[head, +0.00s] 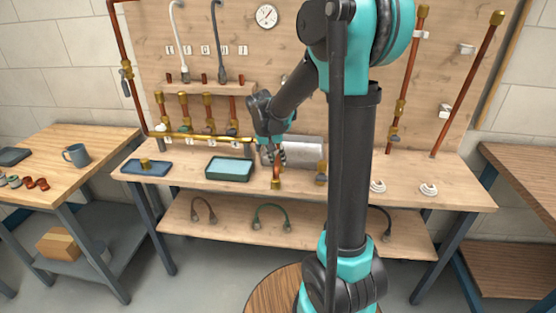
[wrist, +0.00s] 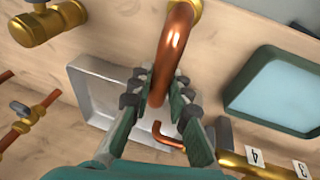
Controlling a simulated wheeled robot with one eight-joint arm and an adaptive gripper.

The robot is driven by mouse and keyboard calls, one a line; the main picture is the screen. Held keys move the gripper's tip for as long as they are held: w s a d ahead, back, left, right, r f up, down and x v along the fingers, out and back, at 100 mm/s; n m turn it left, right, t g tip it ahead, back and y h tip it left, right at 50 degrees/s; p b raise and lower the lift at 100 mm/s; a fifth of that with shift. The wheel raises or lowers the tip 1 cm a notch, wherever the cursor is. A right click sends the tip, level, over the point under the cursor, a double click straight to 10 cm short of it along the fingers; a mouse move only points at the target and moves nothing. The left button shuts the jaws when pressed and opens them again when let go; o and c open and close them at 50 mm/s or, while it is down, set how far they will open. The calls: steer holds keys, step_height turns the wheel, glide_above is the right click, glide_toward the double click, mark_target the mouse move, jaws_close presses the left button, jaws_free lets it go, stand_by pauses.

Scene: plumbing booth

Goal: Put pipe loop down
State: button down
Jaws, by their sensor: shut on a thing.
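The pipe loop is a bent copper pipe (wrist: 176,45) with a brass fitting at its end, seen large in the wrist view. In the head view its copper and brass end (head: 276,183) hangs below my gripper, over the front part of the workbench (head: 230,188). My gripper (head: 275,156) points down at the bench. In the wrist view its two fingers (wrist: 160,97) close on the copper pipe from both sides. I cannot tell whether the brass end touches the bench top. The far part of the loop is hidden by the fingers.
A silver tray (head: 308,147) stands behind the gripper. A teal tray (head: 230,169) lies to the left. A brass manifold (head: 205,137) with numbered tags runs along the back. A brass fitting (head: 321,172) stands close on the right. Bare bench lies in front.

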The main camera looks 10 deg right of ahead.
steer(key=shift+f, duration=0.15)
steer(key=c, duration=1.4)
jaws_free()
steer(key=shift+c, duration=0.2)
steer(key=v, duration=1.2)
steer(key=s+d+f+n+t+y, duration=0.1)
steer(key=s+d+f, duration=0.2)
steer(key=s+f, duration=0.5)
steer(key=s+d+f+n+t+y, duration=0.1)
steer(key=s+d+f+n+y, duration=0.1)
steer(key=s+f, duration=0.6)
steer(key=s+d, duration=0.1)
steer(key=s, duration=0.4)
steer(key=shift+d+f, duration=0.35)
